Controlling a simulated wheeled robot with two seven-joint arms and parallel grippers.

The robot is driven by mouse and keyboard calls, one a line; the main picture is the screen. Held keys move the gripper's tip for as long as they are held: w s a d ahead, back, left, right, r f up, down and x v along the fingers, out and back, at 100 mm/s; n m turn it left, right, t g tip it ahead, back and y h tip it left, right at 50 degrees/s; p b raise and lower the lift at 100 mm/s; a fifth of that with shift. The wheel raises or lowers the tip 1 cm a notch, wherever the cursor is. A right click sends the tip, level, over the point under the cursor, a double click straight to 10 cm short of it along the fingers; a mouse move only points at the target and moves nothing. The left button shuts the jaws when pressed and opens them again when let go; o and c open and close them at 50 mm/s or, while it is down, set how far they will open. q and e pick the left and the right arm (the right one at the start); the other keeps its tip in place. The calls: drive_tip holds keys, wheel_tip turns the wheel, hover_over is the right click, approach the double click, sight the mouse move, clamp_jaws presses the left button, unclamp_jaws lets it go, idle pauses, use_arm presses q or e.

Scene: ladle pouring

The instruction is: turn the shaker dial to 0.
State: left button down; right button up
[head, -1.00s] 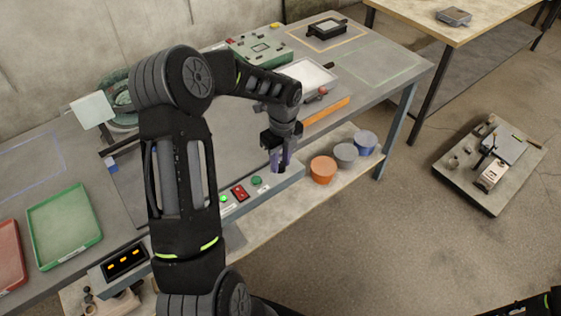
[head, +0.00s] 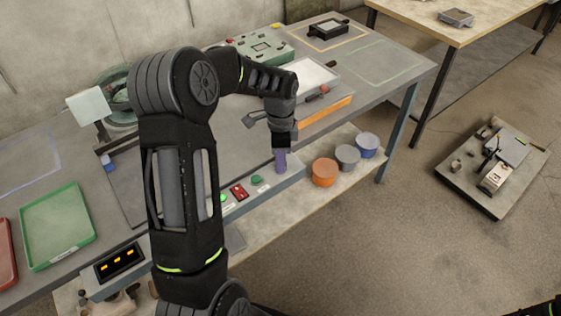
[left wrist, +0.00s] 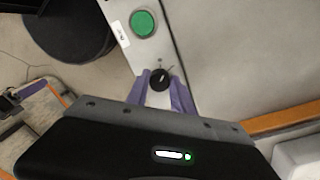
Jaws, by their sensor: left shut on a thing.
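The shaker dial (left wrist: 160,79) is a small round black knob with a light pointer mark, set on the pale control strip in the left wrist view. My left gripper (left wrist: 163,90) has its purple fingers on either side of the knob and is shut on it. In the head view the left gripper (head: 281,162) points down at the right part of the front panel and hides the dial. The dial's scale is too small to read. My right gripper is not seen; only a dark piece of my arm shows at the bottom right corner.
A green button (left wrist: 143,23) sits beside the dial on the strip. In the head view a red switch (head: 239,192) and a green button (head: 257,181) are left of the gripper. Orange (head: 324,173), grey and blue tubs stand on the lower shelf. An amber display (head: 120,262) is at front left.

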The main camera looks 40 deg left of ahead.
use_arm(q)
drive_tip(key=n+b, duration=0.1)
drive_tip(key=n, duration=0.3)
drive_tip(key=shift+n, duration=0.3)
idle(0.4)
drive_tip(key=c, duration=1.1)
unclamp_jaws()
drive_tip(key=shift+s, duration=0.1)
